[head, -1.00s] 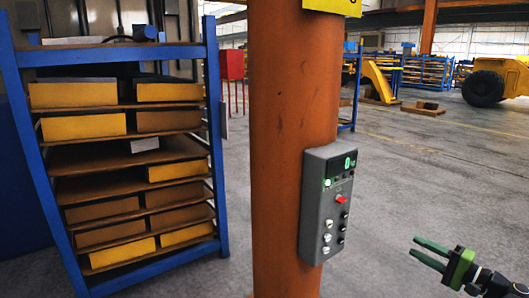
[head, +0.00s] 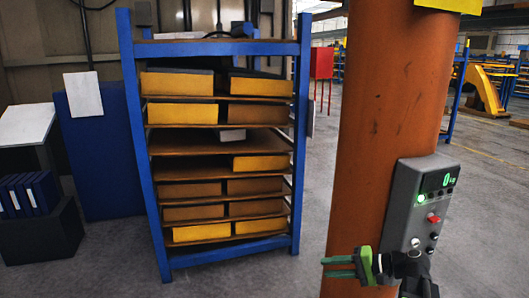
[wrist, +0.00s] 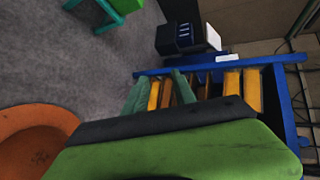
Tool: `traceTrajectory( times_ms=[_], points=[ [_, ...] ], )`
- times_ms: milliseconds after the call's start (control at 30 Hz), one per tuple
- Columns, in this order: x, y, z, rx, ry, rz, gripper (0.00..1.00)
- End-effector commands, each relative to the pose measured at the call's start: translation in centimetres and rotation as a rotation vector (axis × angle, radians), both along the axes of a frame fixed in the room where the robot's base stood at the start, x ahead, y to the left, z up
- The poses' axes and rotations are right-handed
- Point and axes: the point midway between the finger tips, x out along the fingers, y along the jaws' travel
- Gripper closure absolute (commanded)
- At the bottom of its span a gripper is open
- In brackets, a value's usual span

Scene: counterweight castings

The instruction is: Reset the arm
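My gripper (head: 339,267) is at the lower right of the head view, in front of the orange column (head: 385,120). Its two green fingers point left with a gap between them and nothing in it. In the wrist view, the gripper (wrist: 160,92) also has its fingers apart, with the blue shelf rack behind them. Part of my arm covers the lower part of the control box (head: 425,200) on the column.
A blue rack (head: 139,150) with yellow and brown bins stands left of the column. A dark crate of blue binders (head: 35,194) is at the far left. A red cabinet (head: 322,63) stands behind. Grey floor between rack and column is clear.

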Motion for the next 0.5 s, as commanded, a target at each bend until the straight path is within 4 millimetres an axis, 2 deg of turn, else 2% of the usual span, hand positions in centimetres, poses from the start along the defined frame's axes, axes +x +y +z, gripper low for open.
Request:
traceTrajectory(
  times_ms=[33, 100, 200, 233, 300, 367, 433, 500],
  points=[
    [-0.2, 4.5, -1.6, -0.067, 0.032, 0.083, 0.68],
    [-0.9, 9.3, -4.1, -0.179, 0.077, 0.182, 0.68],
    [-2.5, 14.2, -7.4, -0.347, 0.122, 0.302, 0.68],
    [-3.0, 15.3, -8.3, -0.400, 0.132, 0.333, 0.68],
    [-4.3, 17.1, -10.3, -0.534, 0.153, 0.400, 0.68],
    [-5.3, 17.7, -12.0, -0.664, 0.167, 0.447, 0.68],
    [-5.9, 16.8, -13.4, -0.804, 0.184, 0.473, 0.68],
    [-6.2, 14.4, -14.3, -0.925, 0.206, 0.469, 0.68]
  ],
)
